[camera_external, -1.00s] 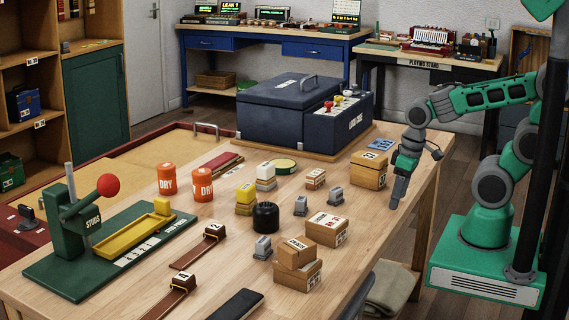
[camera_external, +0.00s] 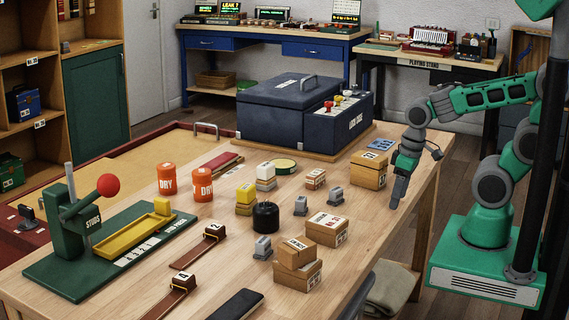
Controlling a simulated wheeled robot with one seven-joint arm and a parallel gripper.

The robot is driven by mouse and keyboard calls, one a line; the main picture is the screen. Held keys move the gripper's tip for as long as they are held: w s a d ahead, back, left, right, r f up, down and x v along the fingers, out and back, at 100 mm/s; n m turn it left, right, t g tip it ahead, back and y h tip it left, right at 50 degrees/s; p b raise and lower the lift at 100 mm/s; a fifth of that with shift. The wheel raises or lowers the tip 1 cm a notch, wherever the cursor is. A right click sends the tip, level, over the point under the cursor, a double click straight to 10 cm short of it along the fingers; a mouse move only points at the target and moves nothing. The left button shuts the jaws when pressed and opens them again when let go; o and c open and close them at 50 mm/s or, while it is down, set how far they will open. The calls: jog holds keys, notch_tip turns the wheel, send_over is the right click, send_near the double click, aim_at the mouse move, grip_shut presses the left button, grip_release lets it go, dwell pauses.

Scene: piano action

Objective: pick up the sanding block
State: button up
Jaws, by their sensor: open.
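No object is clearly marked as the sanding block, and I cannot tell which one it is. Block-like candidates on the workbench are a yellow-topped block (camera_external: 245,199), a white-topped block (camera_external: 265,178), and a small brown-and-white block (camera_external: 315,178). Small grey blocks stand among them, one at the right (camera_external: 336,195) and one near the front (camera_external: 262,247). A long dark block (camera_external: 236,305) lies at the front edge. My gripper (camera_external: 398,192) hangs pointing down by the bench's right edge, apart from all of these. It is open and empty; the gap between its fingers is hard to see.
Cardboard boxes stand on the bench, at the right (camera_external: 369,170) and front (camera_external: 297,265). A black round jar (camera_external: 265,215), orange DRY tubs (camera_external: 203,184) and a green press (camera_external: 85,230) crowd the middle and left. A large blue case (camera_external: 285,108) stands behind.

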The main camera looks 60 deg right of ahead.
aim_at(337, 189)
jog(key=shift+c, duration=1.4)
jog(key=shift+w+r, duration=0.1)
jog(key=w+r+n+p, duration=0.1)
jog(key=w+n, duration=0.1)
jog(key=w, duration=0.1)
jog(key=w+a+r+n+y+p, duration=0.1)
jog(key=w+r+n+p, duration=0.1)
jog(key=w+a+r+n+y+p, duration=0.1)
jog(key=w+r+n, duration=0.1)
jog(key=w+n, duration=0.1)
jog(key=shift+w+r+g, duration=0.15)
jog(key=shift+w+g, duration=0.15)
jog(key=w+r+n+y+p, duration=0.1)
jog(key=w+n+y+p, duration=0.15)
jog(key=w+n, duration=0.45)
jog(key=shift+n, duration=0.5)
jog(key=x, duration=0.7)
jog(key=shift+w+d+p, duration=0.1)
jog(key=shift+w+p, duration=0.1)
jog(key=shift+p, duration=0.15)
jog(key=shift+f+h, duration=0.25)
jog(key=shift+c, duration=0.6)
grip_shut()
